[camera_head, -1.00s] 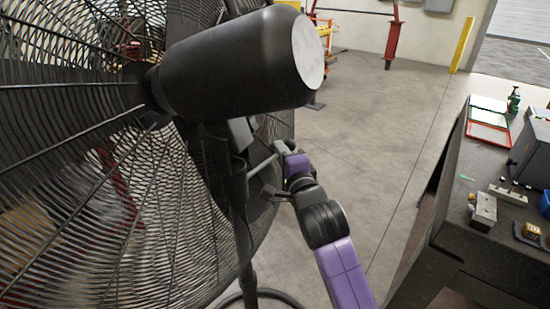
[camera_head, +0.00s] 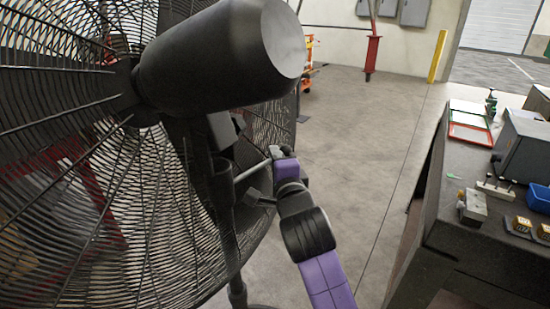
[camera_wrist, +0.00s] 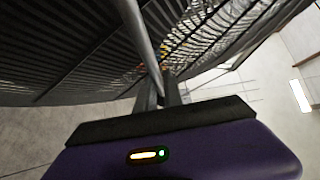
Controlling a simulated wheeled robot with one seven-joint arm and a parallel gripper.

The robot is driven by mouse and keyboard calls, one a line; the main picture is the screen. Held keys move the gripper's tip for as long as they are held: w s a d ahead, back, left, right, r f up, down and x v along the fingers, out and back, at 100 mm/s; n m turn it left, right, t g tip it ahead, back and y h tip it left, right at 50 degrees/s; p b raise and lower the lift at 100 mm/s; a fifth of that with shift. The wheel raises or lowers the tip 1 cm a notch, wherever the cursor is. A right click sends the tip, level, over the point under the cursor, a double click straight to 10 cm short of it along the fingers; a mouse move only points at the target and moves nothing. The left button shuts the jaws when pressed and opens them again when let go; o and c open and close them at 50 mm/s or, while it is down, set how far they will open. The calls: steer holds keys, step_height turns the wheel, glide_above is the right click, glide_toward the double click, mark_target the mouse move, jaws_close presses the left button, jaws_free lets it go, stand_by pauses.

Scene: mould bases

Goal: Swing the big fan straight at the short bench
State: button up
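The big black fan (camera_head: 222,62) fills the left of the head view. Its motor housing points toward the upper right, and its wire cage lies behind it to the left. A thin grey rod (camera_head: 252,170) sticks out from the fan's post. My gripper (camera_wrist: 161,93) is at this rod, with its two fingers close together on either side of the rod's end in the wrist view. It looks shut on the rod, though the contact is small and dark. A dark workbench (camera_head: 455,218) stands at the right; it is the only bench in view, and its full length is cut off.
The bench holds a grey box (camera_head: 522,148), red and green framed trays (camera_head: 470,125), a blue bin (camera_head: 538,198) and small metal parts. Open concrete floor (camera_head: 365,150) lies between fan and bench. A red post (camera_head: 372,58) and yellow post (camera_head: 438,56) stand at the back.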

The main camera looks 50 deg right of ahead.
steer(key=o, duration=0.3)
steer(key=shift+a, duration=0.1)
steer(key=b+v, duration=0.2)
steer(key=v, duration=0.5)
steer(key=shift+s+a, duration=0.2)
steer(key=shift+s, duration=0.15)
